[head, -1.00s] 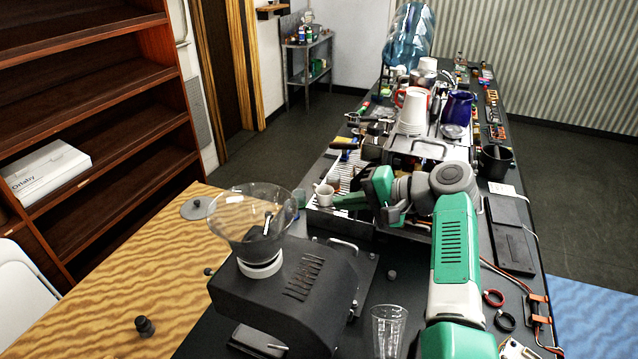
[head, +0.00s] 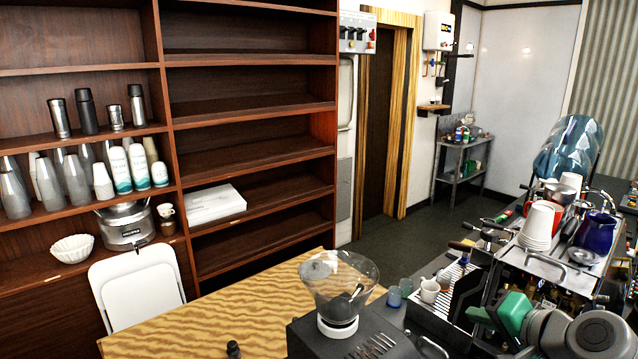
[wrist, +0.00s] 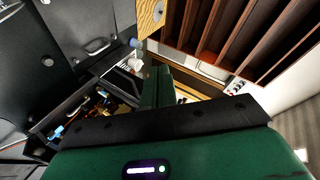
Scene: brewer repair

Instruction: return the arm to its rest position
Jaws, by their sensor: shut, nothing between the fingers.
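My gripper (head: 476,315) is at the lower right of the head view, in front of the espresso machine (head: 541,262). Its green fingers point left and are shut on nothing. In the wrist view my gripper (wrist: 156,72) shows as closed green fingers rising from a dark bar. A white cup (head: 429,290) stands left of the fingertips in the head view, apart from them. Most of my arm is cut off by the lower right edge of the head view.
A grinder with a clear hopper (head: 340,285) stands at the bottom centre, left of my gripper. A stack of white cups (head: 538,224) and a blue pitcher (head: 598,232) top the machine. Wooden shelves (head: 250,130) fill the left. The wood-grain table (head: 215,325) has bare room.

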